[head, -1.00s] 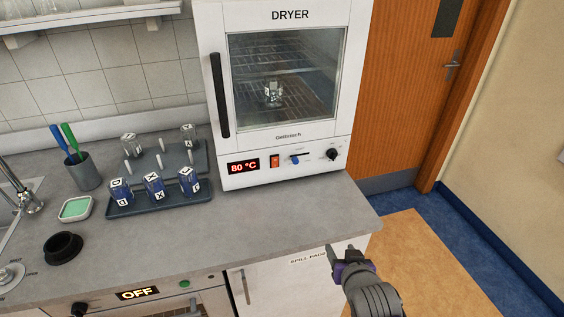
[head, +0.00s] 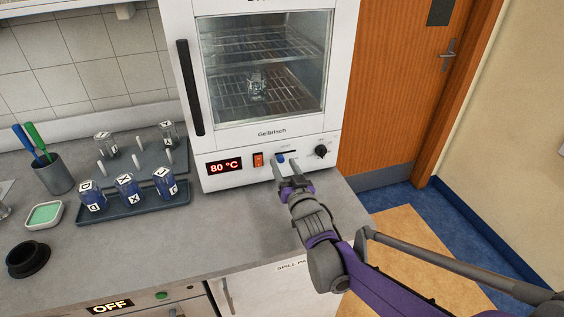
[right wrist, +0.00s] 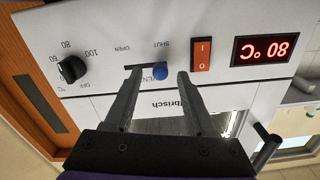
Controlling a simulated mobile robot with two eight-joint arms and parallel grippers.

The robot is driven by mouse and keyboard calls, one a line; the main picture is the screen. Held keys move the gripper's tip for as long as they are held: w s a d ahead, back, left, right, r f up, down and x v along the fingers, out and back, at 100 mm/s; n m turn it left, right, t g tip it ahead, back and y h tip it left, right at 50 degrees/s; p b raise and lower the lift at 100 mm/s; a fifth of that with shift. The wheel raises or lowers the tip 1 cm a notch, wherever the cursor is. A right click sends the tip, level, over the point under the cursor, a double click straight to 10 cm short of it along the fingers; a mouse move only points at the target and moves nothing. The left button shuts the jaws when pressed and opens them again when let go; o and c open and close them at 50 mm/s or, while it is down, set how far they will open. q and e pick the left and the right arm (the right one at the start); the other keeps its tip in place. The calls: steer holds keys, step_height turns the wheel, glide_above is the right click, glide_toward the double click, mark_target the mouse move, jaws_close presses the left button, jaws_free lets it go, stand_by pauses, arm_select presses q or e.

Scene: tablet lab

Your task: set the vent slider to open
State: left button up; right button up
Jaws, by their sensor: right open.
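The vent slider is a blue knob (head: 281,158) on a short dark slot in the dryer's (head: 273,133) lower front panel. In the right wrist view, which is upside down, the knob (right wrist: 158,73) sits at the SHUT end of the slot, with the OPEN label (right wrist: 122,49) at the other end. My right gripper (head: 285,168) is open in front of the panel. In the right wrist view its fingers (right wrist: 160,75) stand on either side of the knob, with gaps visible on both sides. My left gripper is not in view.
Beside the slider are a red rocker switch (right wrist: 201,54) and a black temperature dial (right wrist: 71,69). The display (head: 224,167) reads 80 °C. A tray (head: 140,211) with several labelled vials stands left on the counter. The counter before the dryer is clear.

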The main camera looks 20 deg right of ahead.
steer(key=shift+w, duration=1)
steer(key=shift+c, duration=0.2)
jaws_close()
stand_by(0.6)
